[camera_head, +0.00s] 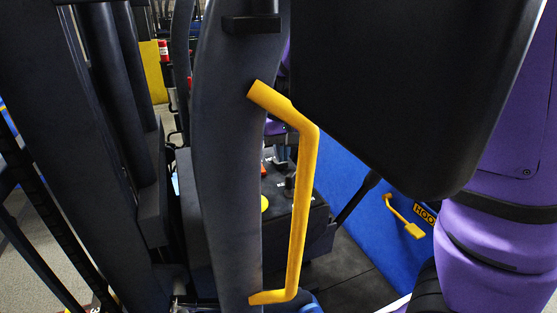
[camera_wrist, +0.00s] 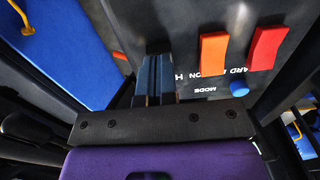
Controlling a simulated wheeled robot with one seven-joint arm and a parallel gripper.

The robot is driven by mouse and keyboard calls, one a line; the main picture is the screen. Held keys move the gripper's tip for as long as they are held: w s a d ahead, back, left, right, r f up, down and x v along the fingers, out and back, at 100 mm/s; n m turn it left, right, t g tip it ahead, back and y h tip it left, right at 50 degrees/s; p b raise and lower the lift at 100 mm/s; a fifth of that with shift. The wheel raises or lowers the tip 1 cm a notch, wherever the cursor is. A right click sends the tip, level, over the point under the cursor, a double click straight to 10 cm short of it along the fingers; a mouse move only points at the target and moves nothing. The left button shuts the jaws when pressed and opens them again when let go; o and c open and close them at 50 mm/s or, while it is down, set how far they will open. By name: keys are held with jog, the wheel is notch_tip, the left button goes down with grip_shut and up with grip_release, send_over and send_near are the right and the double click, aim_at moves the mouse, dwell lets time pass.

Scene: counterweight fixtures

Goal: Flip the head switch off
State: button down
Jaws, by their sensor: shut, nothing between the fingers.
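In the wrist view a dark control panel (camera_wrist: 218,76) carries an orange rocker switch (camera_wrist: 213,53) and a red rocker switch (camera_wrist: 266,47). White labels beside them are only partly readable, so I cannot tell which switch is the head switch. Another orange piece (camera_wrist: 119,55) shows left of my fingers. My gripper (camera_wrist: 158,60) is shut and empty, its fingertips at the panel, left of the orange rocker. I cannot tell whether they touch anything; they hide part of the panel. In the head view the panel (camera_head: 309,213) is partly hidden behind a yellow handle.
A blue knob (camera_wrist: 239,88) sits below the rockers, near the "MODE" label. The yellow handle (camera_head: 303,200) on a dark post (camera_head: 228,150) stands in front of the panel.

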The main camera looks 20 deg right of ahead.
jog(key=shift+f, duration=0.5)
dwell(0.3)
jog(key=shift+r, duration=3.5)
jog(key=shift+s+r, duration=0.1)
jog(key=s+d+r+t, duration=0.1)
jog(key=s+d+r, duration=0.1)
jog(key=s, duration=0.5)
jog(key=s+d+r+t, duration=0.2)
jog(key=s+r, duration=0.1)
jog(key=s, duration=0.5)
jog(key=s+d+r+t, duration=0.2)
jog(key=s+d+r, duration=0.1)
jog(key=s, duration=0.5)
